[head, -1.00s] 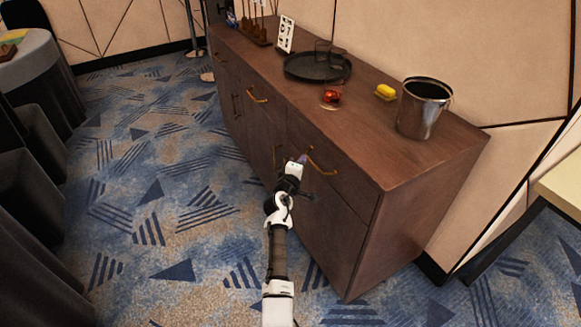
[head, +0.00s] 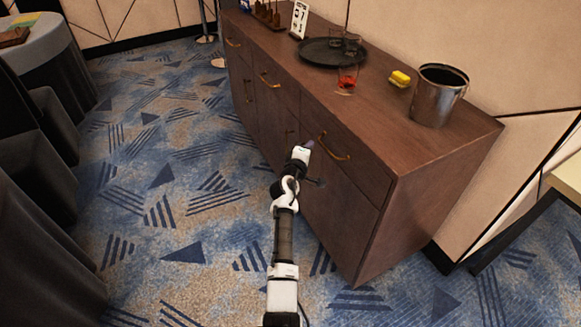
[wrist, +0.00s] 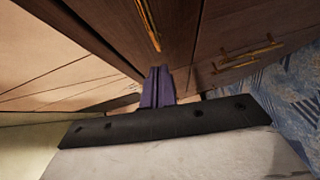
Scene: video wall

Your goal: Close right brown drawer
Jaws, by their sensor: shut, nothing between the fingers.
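The right brown drawer (head: 358,151) is the top drawer at the near end of a dark wooden cabinet. Its front looks about flush with the cabinet, though a small gap would be hard to see. Its curved brass handle (head: 333,150) shows in the head view, and a brass handle (wrist: 148,25) shows at the top of the wrist view. My gripper (head: 309,145) is just left of the handle in the head view, in front of the cabinet. Its purple fingers (wrist: 158,88) are together and empty. Whether they touch the wood is unclear.
On the cabinet top stand a metal bucket (head: 438,96), a yellow item (head: 400,78), a glass with red contents (head: 347,78) and a dark round tray (head: 322,54). Dark-draped furniture (head: 45,225) stands left. Patterned carpet between is free.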

